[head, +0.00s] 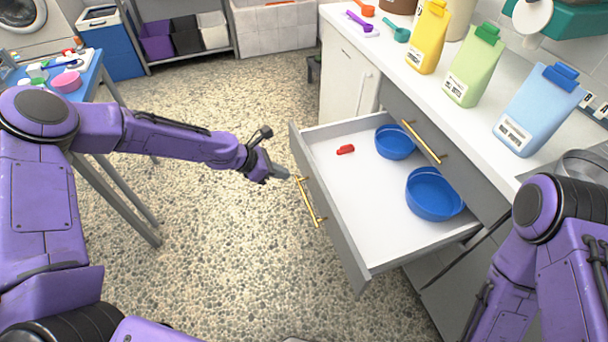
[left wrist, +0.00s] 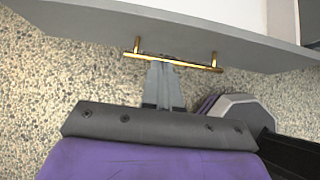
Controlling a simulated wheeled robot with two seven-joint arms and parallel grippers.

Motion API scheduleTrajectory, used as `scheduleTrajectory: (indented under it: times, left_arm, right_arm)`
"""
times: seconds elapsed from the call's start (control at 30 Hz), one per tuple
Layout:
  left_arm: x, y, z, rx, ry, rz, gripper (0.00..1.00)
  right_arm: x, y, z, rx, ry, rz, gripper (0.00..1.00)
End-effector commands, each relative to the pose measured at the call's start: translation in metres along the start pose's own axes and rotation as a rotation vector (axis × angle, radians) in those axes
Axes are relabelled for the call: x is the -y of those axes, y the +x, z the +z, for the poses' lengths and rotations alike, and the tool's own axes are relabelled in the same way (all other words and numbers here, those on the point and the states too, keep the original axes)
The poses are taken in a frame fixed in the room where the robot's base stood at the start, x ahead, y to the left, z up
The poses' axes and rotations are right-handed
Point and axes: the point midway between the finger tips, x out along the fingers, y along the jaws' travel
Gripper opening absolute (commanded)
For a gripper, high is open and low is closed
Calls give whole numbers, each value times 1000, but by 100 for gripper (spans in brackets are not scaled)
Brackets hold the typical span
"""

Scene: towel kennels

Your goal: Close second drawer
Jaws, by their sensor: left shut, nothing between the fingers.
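The open drawer (head: 360,187) is pulled far out from the counter, with a grey front (head: 332,222) and a white inside. It holds two blue bowls (head: 434,195) and a small red object (head: 345,150). A gold bar handle (head: 309,202) is on its front. My left gripper (head: 284,173) is shut and empty, at the far end of the handle in the head view. In the left wrist view its fingertips (left wrist: 161,66) reach the handle (left wrist: 172,62); I cannot tell whether they touch. My right arm shows at the lower right, its gripper out of frame.
Another drawer with a gold handle (head: 424,142) is shut above the open one. The white counter (head: 455,110) carries yellow, green and blue bags (head: 540,110) and scoops. A blue table (head: 90,75) stands at the left. The speckled floor (head: 230,250) before the drawer is clear.

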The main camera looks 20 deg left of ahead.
Motion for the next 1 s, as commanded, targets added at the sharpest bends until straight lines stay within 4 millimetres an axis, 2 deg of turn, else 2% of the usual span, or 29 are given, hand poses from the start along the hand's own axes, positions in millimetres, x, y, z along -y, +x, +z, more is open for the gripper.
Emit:
scheduleTrajectory:
  times: [0.03,0.2,0.27,0.4,0.57,1.0]
  left_arm:
    - [1,14,-3,-3,1,-3,0]
    - [2,49,-2,-3,0,-3,0]
    - [1,54,11,-2,5,-1,0]
    - [0,67,23,-2,3,0,0]
    - [1,72,28,-2,2,0,0]
    - [-1,72,28,-2,-3,6,0]
  right_arm:
    - [0,3,1,0,0,0,72]
    - [0,6,2,0,0,0,72]
    - [0,2,1,0,0,0,72]
    - [0,0,0,0,0,0,72]
    - [0,-1,0,0,0,0,72]
    - [0,-1,0,0,0,0,72]
